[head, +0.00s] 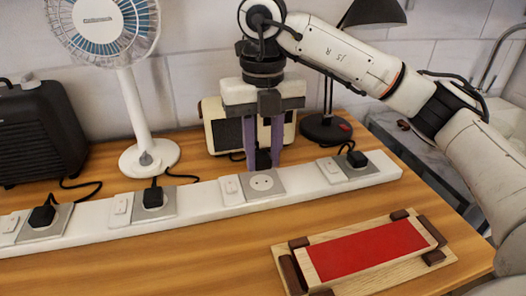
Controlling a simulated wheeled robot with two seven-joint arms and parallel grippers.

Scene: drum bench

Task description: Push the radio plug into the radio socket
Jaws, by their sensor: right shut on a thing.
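My right gripper (263,163) points down in front of the cream radio (219,136), its fingers shut on the black radio plug (264,158). The plug shows between the fingertips, just above and behind the empty round socket (262,182) on its grey plate in the long white power strip (215,206). I take this to be the radio socket. The plug looks apart from the socket, though the gap's depth is hard to tell. The gripper hides much of the radio. My left gripper is not in view.
Other black plugs sit in the strip: one at the left (41,216), one by the fan (153,196), one at the right (357,158). A white fan (149,155), black heater (38,135) and desk lamp (326,128) stand behind. A red-topped wooden tray (369,250) lies in front.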

